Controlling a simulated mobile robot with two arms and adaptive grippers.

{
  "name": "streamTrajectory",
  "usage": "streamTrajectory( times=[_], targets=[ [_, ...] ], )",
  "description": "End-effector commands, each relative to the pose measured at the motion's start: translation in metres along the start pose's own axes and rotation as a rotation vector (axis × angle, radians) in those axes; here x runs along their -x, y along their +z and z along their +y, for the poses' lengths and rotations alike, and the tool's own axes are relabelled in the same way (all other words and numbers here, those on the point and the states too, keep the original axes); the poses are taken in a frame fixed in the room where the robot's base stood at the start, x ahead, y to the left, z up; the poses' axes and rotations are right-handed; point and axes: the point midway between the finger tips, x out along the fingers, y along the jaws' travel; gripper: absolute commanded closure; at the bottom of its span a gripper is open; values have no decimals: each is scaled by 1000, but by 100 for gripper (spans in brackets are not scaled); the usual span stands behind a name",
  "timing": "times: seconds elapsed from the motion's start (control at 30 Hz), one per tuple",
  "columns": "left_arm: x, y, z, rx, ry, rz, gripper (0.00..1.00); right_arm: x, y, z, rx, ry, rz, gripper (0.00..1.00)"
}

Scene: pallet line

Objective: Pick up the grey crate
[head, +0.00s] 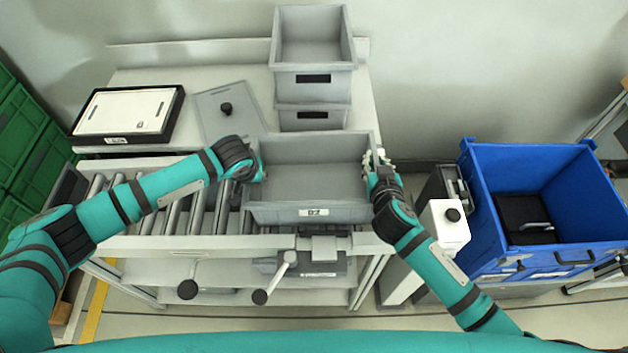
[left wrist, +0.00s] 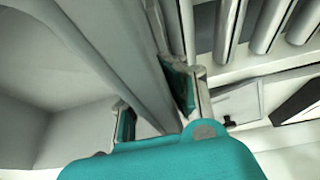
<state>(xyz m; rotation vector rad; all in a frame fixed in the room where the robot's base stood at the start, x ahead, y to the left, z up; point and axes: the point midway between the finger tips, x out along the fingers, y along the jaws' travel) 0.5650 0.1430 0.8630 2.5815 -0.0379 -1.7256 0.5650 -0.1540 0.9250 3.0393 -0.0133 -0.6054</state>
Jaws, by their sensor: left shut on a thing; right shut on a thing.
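The grey crate (head: 313,213) is an open, empty box with a "02" label on its front, upright over the right part of the roller conveyor. I cannot tell whether it touches the rollers. My left gripper (head: 258,173) is shut on its left wall. In the left wrist view, the fingers (left wrist: 160,100) stand on either side of the crate wall (left wrist: 128,60). My right gripper (head: 378,168) is shut on the crate's right wall; its fingertips are partly hidden.
Stacked grey crates (head: 313,82) stand behind on the bench. A grey lid (head: 226,118) and a black-framed white panel (head: 127,112) lie left of them. A blue bin (head: 550,175) stands right. Rollers (head: 172,218) left of the crate are bare.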

Motion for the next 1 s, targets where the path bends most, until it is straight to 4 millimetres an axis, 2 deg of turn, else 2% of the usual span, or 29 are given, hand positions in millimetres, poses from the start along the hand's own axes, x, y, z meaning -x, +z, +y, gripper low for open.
streamTrajectory(
  times=[0.47, 1.0],
  targets=[
    [5, -2, 0, 0, 1, 2, 100, 2, -5, 0, 1, 0, 3, 100],
    [47, -20, 2, 0, 0, 1, 100, 19, -48, 2, 1, 0, 2, 100]
  ],
)
